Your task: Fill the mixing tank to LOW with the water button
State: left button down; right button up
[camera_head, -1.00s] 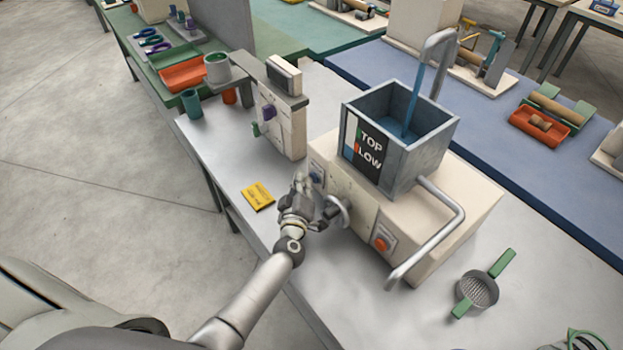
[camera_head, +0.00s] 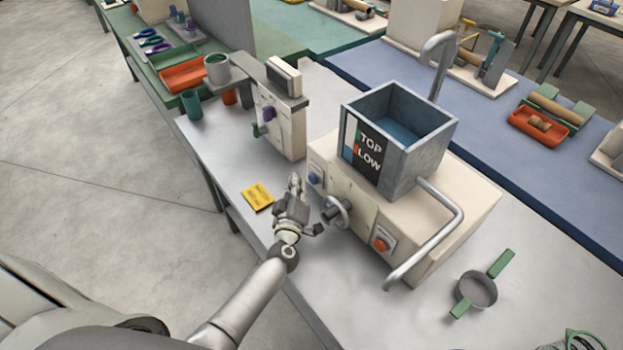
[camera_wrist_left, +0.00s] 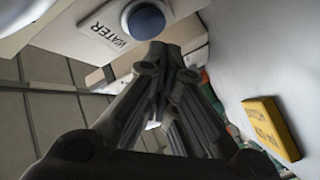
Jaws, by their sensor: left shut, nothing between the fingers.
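The mixing tank (camera_head: 410,165) is a grey open box on a cream machine base, with a TOP and LOW gauge label (camera_head: 366,152) on its front. Blue water (camera_head: 398,130) shows inside, and no stream falls from the curved spout (camera_head: 437,62). The blue water button (camera_head: 315,178) is on the base's left front; in the left wrist view the button (camera_wrist_left: 146,21) sits beside the word WATER. My left gripper (camera_head: 296,182) is shut and empty, just left of the button and apart from it. My right gripper is not in view.
A handwheel (camera_head: 337,211) and an orange button (camera_head: 381,244) are on the same front. A yellow card (camera_head: 257,196) lies on the table to the gripper's left. A bent pipe (camera_head: 452,232) and a sieve (camera_head: 478,289) are at the right.

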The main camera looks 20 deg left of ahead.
pick_arm(q)
jog(key=shift+s+a+p, duration=0.2)
jog(key=shift+s+a, duration=0.25)
jog(key=shift+s, duration=0.25)
jog(key=shift+s+a+p, duration=0.15)
jog(key=shift+s+a, duration=0.25)
jog(key=shift+s, duration=0.35)
jog(key=shift+s+a+p, duration=0.2)
jog(key=shift+s+a, duration=0.25)
jog(key=shift+s, duration=0.25)
dwell(1.1)
jog(key=shift+s+f+b, duration=0.1)
jog(key=shift+f+b, duration=0.1)
jog(key=shift+b, duration=0.15)
jog(key=s+b, duration=0.1)
jog(key=b, duration=0.1)
jog(key=s+a+b, duration=0.1)
jog(key=b, duration=0.2)
jog(key=shift+s+a+f, duration=0.1)
jog(key=shift+s+a, duration=0.2)
jog(key=shift+s, duration=0.1)
jog(key=shift+s+a+r+b, duration=0.2)
jog(key=shift+r+b, duration=0.05)
jog(key=shift+b, duration=0.15)
jog(key=shift+w+r, duration=0.1)
